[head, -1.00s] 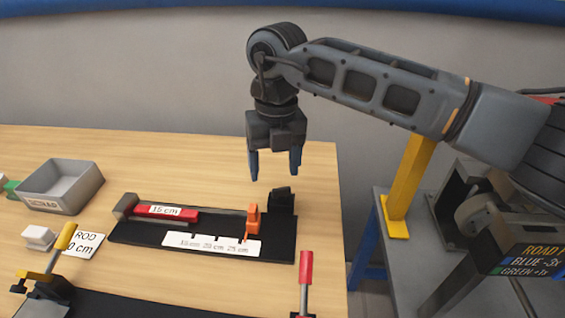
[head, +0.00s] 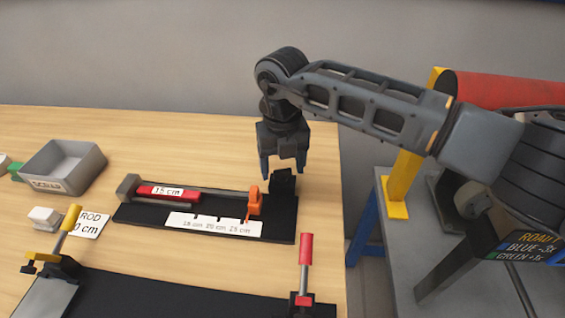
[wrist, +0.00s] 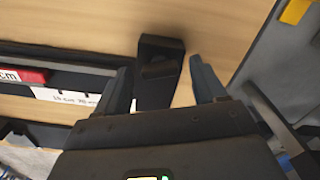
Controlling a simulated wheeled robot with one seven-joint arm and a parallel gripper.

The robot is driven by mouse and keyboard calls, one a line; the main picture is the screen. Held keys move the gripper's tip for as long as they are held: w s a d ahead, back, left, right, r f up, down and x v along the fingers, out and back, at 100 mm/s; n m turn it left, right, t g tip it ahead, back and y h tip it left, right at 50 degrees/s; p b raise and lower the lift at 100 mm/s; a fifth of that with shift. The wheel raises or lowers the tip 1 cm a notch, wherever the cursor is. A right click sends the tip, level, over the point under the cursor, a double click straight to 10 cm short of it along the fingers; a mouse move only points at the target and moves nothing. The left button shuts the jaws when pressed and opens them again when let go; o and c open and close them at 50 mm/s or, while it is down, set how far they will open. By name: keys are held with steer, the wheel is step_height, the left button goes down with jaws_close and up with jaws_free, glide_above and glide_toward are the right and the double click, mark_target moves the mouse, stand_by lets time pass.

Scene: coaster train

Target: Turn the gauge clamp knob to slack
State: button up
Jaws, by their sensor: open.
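The gauge is a black base (head: 285,225) on the wooden table, with a red rod labelled 15 cm (head: 165,192), a white scale strip (head: 215,225) and an upright orange piece (head: 255,203). A black clamp part (head: 284,186) stands at its right end; I cannot tell the knob from its mount. My gripper (head: 283,168) is open, pointing down at the top of this black part. In the wrist view the black part (wrist: 160,75) lies between the two blue-grey fingers (wrist: 161,70), with gaps on both sides. The gripper appears empty.
A grey scrap tray (head: 62,168) and a rod card (head: 88,224) are at the left. A yellow-handled clamp (head: 70,220) and a red-handled clamp (head: 306,255) stand at the front. The table's right edge is close to the gauge, with a grey bench beyond.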

steer(key=c, duration=1.1)
steer(key=shift+o, duration=0.2)
